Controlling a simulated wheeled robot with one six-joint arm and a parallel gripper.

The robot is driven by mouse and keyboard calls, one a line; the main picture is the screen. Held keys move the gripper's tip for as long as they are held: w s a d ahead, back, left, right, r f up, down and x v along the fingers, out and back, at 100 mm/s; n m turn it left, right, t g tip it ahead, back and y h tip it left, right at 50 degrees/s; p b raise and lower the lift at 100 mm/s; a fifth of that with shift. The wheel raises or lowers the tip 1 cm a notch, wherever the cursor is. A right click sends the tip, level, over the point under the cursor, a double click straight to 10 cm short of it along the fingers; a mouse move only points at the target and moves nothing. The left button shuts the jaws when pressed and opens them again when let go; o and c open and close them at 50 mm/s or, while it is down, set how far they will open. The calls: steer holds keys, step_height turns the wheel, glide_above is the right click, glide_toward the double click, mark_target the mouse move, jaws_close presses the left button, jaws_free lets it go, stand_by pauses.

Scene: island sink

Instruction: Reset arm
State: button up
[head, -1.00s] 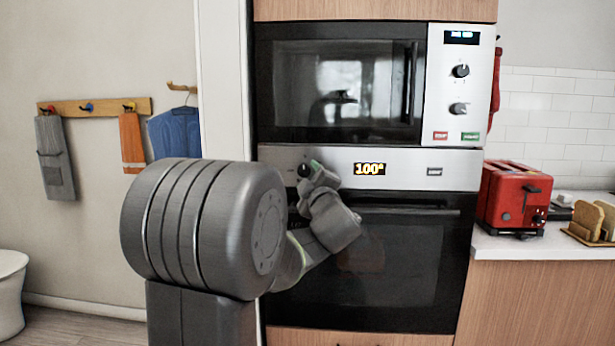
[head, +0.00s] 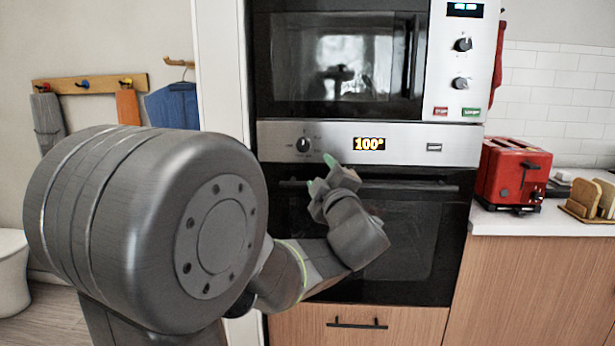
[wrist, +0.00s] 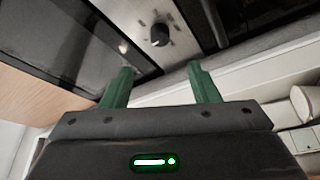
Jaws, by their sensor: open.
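My gripper (head: 319,174) is in front of the oven in the head view, just below the oven's control panel (head: 408,144). It is apart from the dark knob (head: 303,145), which sits a little above and left of the fingertips. In the wrist view, the two green fingers of my gripper (wrist: 160,75) stand apart with nothing between them. The knob also shows in the wrist view (wrist: 160,34), beyond the fingertips. The oven display reads 100°. My arm covers part of the oven door (head: 420,240).
A microwave (head: 345,70) is built in above the oven. A red toaster (head: 513,172) and a rack with bread slices (head: 592,198) stand on the counter at right. Towels hang on a wooden hook rail (head: 95,83) at left. A drawer (head: 357,325) is below the oven.

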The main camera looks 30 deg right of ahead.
mark_target(305, 148)
steer(key=x, duration=1.3)
steer(key=shift+w, duration=0.4)
steer(key=shift+s, duration=0.1)
